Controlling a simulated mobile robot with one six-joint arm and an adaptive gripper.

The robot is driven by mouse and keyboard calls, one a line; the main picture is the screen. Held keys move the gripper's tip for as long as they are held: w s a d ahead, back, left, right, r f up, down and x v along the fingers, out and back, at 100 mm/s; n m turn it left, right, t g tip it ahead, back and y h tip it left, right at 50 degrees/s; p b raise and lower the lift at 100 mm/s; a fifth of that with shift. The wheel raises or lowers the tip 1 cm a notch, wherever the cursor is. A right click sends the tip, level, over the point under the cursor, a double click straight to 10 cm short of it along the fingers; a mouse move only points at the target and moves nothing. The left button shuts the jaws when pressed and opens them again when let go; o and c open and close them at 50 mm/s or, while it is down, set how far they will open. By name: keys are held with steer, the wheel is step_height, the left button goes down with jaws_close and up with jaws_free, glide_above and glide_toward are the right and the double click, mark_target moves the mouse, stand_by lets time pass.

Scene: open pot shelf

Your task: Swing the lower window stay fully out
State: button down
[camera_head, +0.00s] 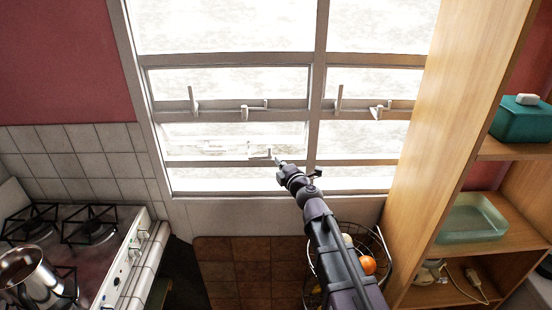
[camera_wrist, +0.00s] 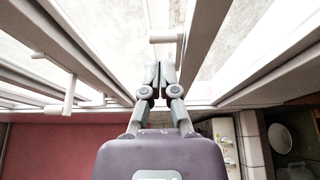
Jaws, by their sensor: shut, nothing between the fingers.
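The lower window stay (camera_head: 262,154) is a small pale bar with a short upright end, on the lower rail of the window (camera_head: 235,163). My gripper (camera_head: 279,162) is shut and empty, with its tip just right of the stay. In the wrist view, the closed fingertips (camera_wrist: 160,72) are together, and a pale stay-like bar (camera_wrist: 166,37) lies just beyond them. I cannot tell whether the fingers touch it. The window frame and the stay are almost the same pale colour, so the stay's exact angle is hard to read.
Other pale stays (camera_head: 245,112) and upright pegs (camera_head: 193,100) sit on the rail above. A wooden shelf (camera_head: 455,120) stands close on the right. A stove (camera_head: 90,240) with a metal pot (camera_head: 28,275) is at left. A wire basket (camera_head: 383,245) with fruit lies below my arm.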

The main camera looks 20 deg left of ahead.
steer(key=s+d, duration=0.2)
steer(key=d, duration=0.6)
steer(key=shift+d, duration=0.3)
steer(key=shift+f, duration=0.1)
steer(key=shift+s, duration=0.2)
